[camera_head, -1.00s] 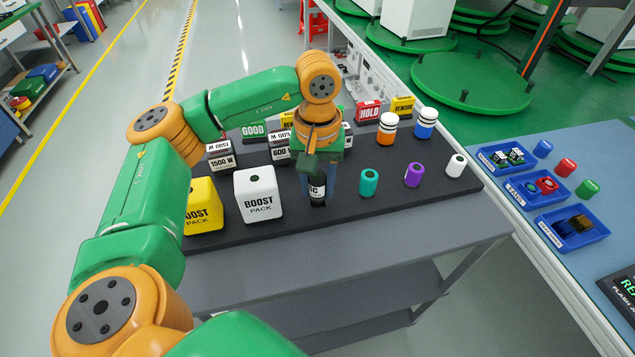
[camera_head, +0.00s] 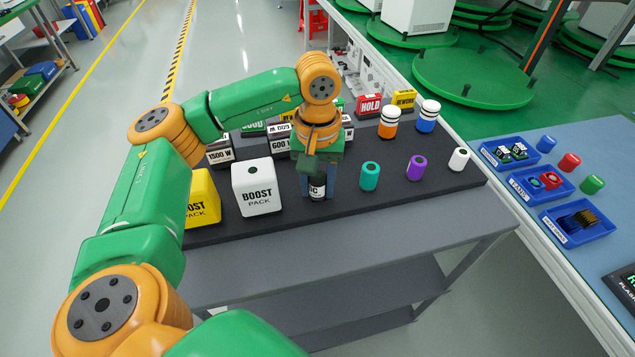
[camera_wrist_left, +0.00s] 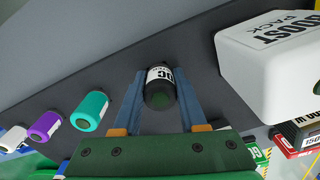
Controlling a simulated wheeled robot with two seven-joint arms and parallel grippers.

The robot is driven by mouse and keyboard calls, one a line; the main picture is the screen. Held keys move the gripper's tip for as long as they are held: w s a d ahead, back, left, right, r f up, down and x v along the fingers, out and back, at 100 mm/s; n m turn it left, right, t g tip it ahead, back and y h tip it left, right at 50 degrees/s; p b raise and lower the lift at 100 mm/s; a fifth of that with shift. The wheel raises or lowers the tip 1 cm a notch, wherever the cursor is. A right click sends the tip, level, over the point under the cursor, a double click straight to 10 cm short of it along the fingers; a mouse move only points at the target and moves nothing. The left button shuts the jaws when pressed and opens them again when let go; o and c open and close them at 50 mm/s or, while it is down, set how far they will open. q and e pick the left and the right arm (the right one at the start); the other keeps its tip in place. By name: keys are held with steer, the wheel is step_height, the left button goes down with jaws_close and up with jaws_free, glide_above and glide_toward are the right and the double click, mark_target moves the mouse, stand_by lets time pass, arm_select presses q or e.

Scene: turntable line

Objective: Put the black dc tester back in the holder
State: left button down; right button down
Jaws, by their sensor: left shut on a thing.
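The black DC tester (camera_head: 317,188) is a dark cylinder with a white label band. It stands near the front edge of the dark board (camera_head: 330,212), between the white boost pack and the teal cylinder. My left gripper (camera_head: 317,190) is over it, with its fingers shut on its sides. In the left wrist view the tester (camera_wrist_left: 160,92) shows between the two blue-grey fingers (camera_wrist_left: 160,98). I cannot tell whether its base touches the board or sits in a socket; no separate holder is clear. My right gripper is not in view.
The white boost pack (camera_head: 257,187) stands close left of my gripper, with a yellow one (camera_head: 202,200) beyond. Teal (camera_head: 370,176), purple (camera_head: 416,168) and white (camera_head: 459,159) cylinders stand to the right. Labelled blocks are behind. Blue trays (camera_head: 576,226) lie on the right table.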

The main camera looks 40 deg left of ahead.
arm_select(q)
steer(key=shift+f, duration=0.1)
steer(key=shift+c, duration=1.9)
jaws_free()
